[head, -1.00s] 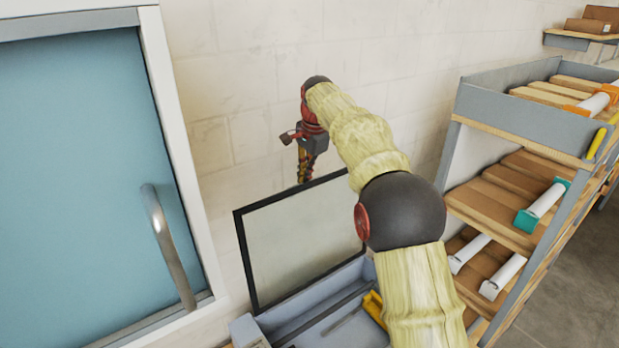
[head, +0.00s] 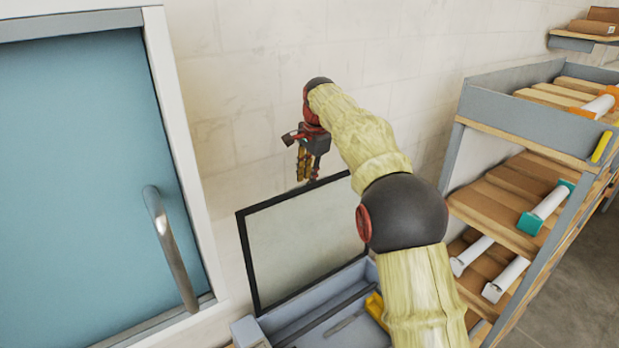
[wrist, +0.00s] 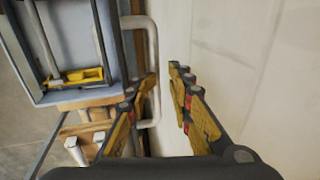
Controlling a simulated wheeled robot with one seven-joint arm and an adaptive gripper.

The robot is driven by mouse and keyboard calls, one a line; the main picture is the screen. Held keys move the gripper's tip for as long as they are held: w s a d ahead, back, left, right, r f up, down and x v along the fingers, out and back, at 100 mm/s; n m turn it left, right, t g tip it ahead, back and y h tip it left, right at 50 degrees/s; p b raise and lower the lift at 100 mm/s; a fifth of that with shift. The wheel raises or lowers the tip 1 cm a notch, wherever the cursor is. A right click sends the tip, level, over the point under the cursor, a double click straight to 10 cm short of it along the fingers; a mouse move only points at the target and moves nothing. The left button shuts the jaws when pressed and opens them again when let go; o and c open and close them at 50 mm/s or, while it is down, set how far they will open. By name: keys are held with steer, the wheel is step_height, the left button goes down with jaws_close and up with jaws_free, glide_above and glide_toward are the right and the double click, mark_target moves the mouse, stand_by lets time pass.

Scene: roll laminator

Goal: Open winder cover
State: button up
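The winder cover (head: 300,240), a black-framed see-through panel, stands raised and steep at the back of the grey laminator body (head: 318,312) in the head view. My gripper (head: 308,178) is just above the cover's top edge, close to the wall. In the wrist view, my gripper (wrist: 164,78) is open, with a clear gap between its fingertips. A pale bent bar (wrist: 153,50), looking like a handle, runs beside a dark strip, left of the gap and partly behind the left finger. I see nothing held. My arm hides the cover's right side.
A yellow part (head: 375,308) lies inside the laminator body. A blue door-like panel (head: 80,170) with a metal handle (head: 170,245) is on the left. A shelf rack (head: 520,130) with boards and rolls is on the right. The wall behind is close to my gripper.

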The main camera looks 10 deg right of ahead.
steer(key=f, duration=0.3)
steer(key=shift+s, duration=0.2)
steer(key=w+a+v, duration=0.1)
steer(key=v, duration=1.3)
steer(key=shift+d+r, duration=0.45)
steer(key=shift+s, duration=0.1)
